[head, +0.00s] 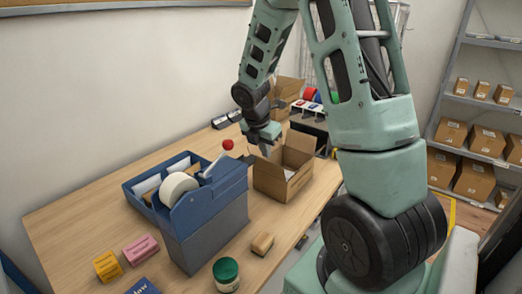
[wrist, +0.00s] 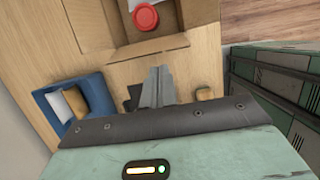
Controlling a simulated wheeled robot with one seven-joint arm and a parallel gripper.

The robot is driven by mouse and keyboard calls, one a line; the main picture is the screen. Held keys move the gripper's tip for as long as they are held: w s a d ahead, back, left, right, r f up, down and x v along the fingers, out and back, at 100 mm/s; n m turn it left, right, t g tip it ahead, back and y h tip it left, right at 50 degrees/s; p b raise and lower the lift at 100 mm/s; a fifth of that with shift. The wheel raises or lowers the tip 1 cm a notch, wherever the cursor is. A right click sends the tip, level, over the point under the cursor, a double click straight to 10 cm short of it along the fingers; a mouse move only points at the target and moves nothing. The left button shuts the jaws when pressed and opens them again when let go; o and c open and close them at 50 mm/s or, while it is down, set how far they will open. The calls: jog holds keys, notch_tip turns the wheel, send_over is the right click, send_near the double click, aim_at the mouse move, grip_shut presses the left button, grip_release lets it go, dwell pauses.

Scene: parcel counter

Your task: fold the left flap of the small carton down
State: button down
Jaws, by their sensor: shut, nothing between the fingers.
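The small carton (head: 283,180) stands open on the wooden counter, with a flap standing up at its right. In the wrist view an open carton (wrist: 182,42) fills the top edge, with a flap on its near side. A round red thing (wrist: 145,18) shows in its opening. My gripper (head: 266,152) is shut and empty at the carton's left side in the head view. In the wrist view my closed fingers (wrist: 158,76) point at the near side of the carton. I cannot tell whether they touch the flap.
A blue caddy (head: 215,222) with a tape roll (head: 178,188) stands left of the carton. A brown block (head: 262,243) and a green-lidded jar (head: 226,272) are in front. Another open carton (head: 286,92) stands behind. Bare counter (head: 75,215) lies at the left.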

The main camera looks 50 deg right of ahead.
notch_tip(320, 180, down, 6)
jog(key=f+b, duration=0.1)
jog(key=b, duration=0.4)
jog(key=d, duration=0.1)
jog(key=d+r, duration=0.1)
jog(key=d, duration=0.1)
jog(key=d+r, duration=0.1)
jog(key=shift+w+d, duration=0.15)
jog(key=shift+d, duration=0.2)
jog(key=d, duration=0.1)
jog(key=d+f, duration=0.1)
jog(key=d+f+p, duration=0.1)
jog(key=d, duration=0.1)
jog(key=shift+w+f, duration=0.1)
jog(key=shift+f, duration=0.15)
jog(key=shift+x, duration=0.75)
jog(key=shift+d, duration=0.15)
jog(key=shift+f, duration=0.1)
jog(key=shift+f, duration=0.3)
notch_tip(320, 180, up, 9)
jog(key=p, duration=0.9)
